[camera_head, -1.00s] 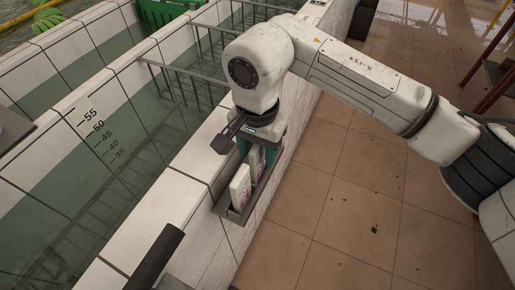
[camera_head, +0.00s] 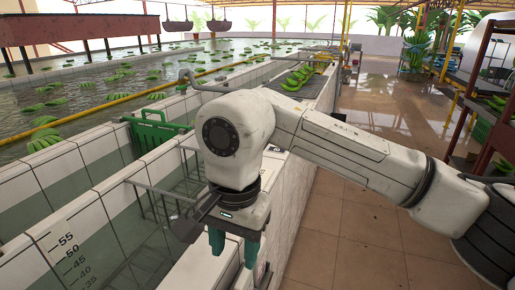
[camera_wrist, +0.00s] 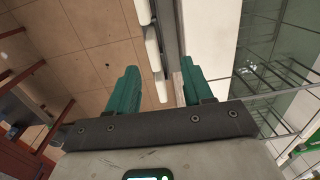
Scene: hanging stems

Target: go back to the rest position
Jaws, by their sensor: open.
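My gripper (camera_head: 234,250) hangs fingers-down beside the top of the white tiled tank wall in the head view. Its two teal fingers are apart with nothing between them. The wrist view also shows my gripper (camera_wrist: 158,66) open. Beyond its fingertips, several slim white pieces (camera_wrist: 153,48) stand in a grey holder along the wall. They look clear of the fingers. In the head view the holder is mostly hidden; only a small part shows at the bottom edge.
Green bananas (camera_head: 297,77) lie on a tray farther along the wall. A red-framed rack (camera_head: 490,95) stands at right. The brown tiled floor (camera_head: 340,245) is open.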

